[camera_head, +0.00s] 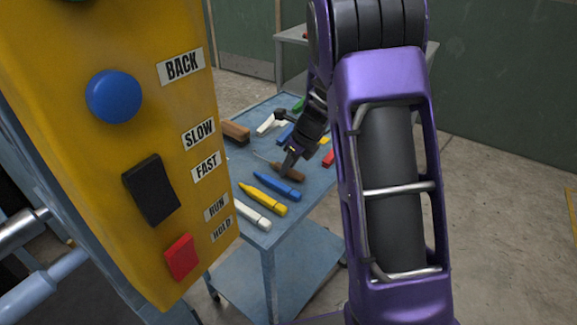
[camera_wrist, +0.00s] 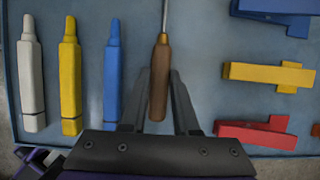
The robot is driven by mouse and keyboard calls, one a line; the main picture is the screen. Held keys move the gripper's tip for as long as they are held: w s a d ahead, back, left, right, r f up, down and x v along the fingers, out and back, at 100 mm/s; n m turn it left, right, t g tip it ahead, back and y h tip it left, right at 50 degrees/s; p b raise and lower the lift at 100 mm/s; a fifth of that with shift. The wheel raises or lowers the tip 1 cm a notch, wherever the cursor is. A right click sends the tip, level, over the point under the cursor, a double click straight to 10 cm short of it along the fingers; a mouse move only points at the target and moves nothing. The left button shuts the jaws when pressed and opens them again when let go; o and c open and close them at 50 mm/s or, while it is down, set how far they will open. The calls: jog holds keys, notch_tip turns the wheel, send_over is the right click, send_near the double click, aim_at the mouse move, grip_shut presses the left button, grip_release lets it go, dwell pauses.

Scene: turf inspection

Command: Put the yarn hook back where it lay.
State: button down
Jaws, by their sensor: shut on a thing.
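The yarn hook has a brown wooden handle (camera_wrist: 159,88), a brass-coloured collar and a thin metal shaft that runs out of the top of the wrist view. In the head view its handle (camera_head: 291,173) shows at the cart top, beside the blue marker, with the thin shaft pointing up and left. My gripper (camera_wrist: 160,80) is shut on the yarn hook, with a finger on each side of the handle. In the head view my gripper (camera_head: 288,164) points down at the cart top. The hook is at or very near the surface; I cannot tell if it touches.
Blue (camera_wrist: 112,75), yellow (camera_wrist: 69,80) and white (camera_wrist: 30,80) markers lie left of the hook. Yellow (camera_wrist: 268,75) and red (camera_wrist: 256,134) clips and blue pieces (camera_wrist: 275,15) lie right. The blue cart (camera_head: 315,195) has a lower shelf. A yellow control panel (camera_head: 110,190) stands close at left.

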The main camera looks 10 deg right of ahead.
jog(key=shift+f, duration=0.15)
jog(key=c, duration=0.7)
grip_release()
jog(key=shift+o, duration=0.2)
jog(key=shift+r, duration=0.45)
jog(key=p+v, duration=0.2)
jog(key=v, duration=0.9)
jog(key=shift+s+r, duration=0.15)
jog(key=shift+r, duration=0.05)
jog(key=shift+d, duration=0.15)
